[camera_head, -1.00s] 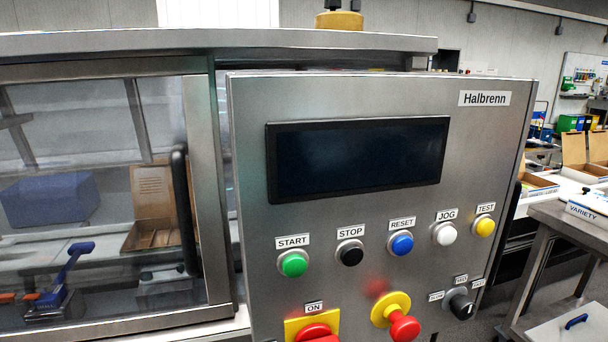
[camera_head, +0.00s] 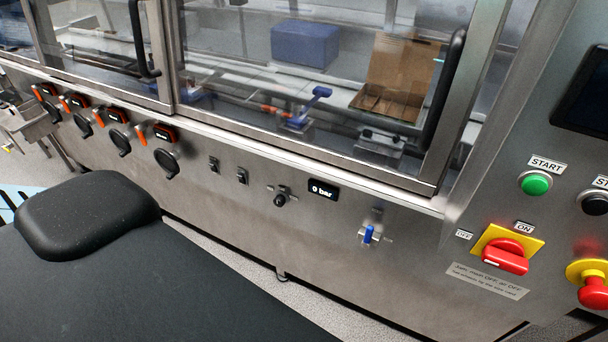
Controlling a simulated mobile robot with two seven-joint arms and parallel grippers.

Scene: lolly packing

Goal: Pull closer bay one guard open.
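Two clear guards in metal frames front the machine. The nearer guard (camera_head: 240,75) fills the upper middle and has a black vertical handle (camera_head: 445,90) at its right side. Another guard (camera_head: 85,40) stands to its left, with a black handle (camera_head: 142,45). Both look shut. No label shows which one is bay one. Behind the nearer guard are a blue block (camera_head: 305,43), an open cardboard box (camera_head: 395,80) and a blue-handled clamp (camera_head: 308,105). Neither of my grippers is in view.
The red main switch (camera_head: 505,255), by the ON label, and green START button (camera_head: 535,184) are at right.

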